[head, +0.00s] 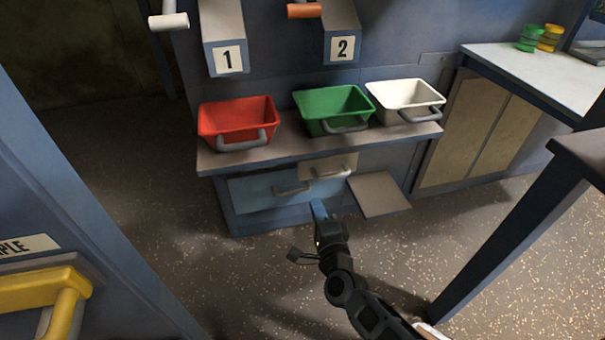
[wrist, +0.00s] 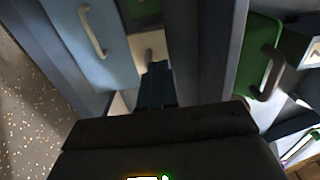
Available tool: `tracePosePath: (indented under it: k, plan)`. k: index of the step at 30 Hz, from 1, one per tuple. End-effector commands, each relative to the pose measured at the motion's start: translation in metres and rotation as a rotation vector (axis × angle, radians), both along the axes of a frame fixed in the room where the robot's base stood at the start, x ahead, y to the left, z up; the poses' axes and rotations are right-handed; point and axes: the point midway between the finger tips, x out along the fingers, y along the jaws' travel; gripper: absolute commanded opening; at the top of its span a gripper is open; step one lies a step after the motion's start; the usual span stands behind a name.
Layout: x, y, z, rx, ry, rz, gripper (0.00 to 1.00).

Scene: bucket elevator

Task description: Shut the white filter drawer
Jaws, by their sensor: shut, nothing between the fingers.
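The white filter drawer (head: 315,165) shows as a cream front with a pale bar handle (head: 330,174), under the shelf of the blue-grey cabinet. How far it stands out is hard to tell. My gripper (head: 318,208) is below and slightly left of it in the head view, fingers together and empty. In the wrist view my gripper (wrist: 157,70) points toward a cream surface (wrist: 123,102), likely this drawer, with a grey bar just beyond the fingertips. I cannot tell whether they touch. My fingers hide part of the front there.
A blue front (head: 255,190) with its own handle lies left of and below the drawer. A brown flat panel (head: 378,194) lies to the right. Red (head: 237,118), green (head: 333,108) and white (head: 405,96) bins stand on the shelf above. The speckled floor in front is open.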

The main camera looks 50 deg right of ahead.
Motion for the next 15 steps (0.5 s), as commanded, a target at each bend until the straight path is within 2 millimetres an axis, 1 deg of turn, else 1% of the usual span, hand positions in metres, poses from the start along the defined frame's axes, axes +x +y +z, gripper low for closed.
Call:
tracePosePath:
  k: [5, 15]
  plan:
    - [0.015, -0.012, -0.001, 0.0, -0.003, -0.002, 0.0]
    - [0.068, -0.052, -0.001, -0.002, -0.004, -0.001, 0.0]
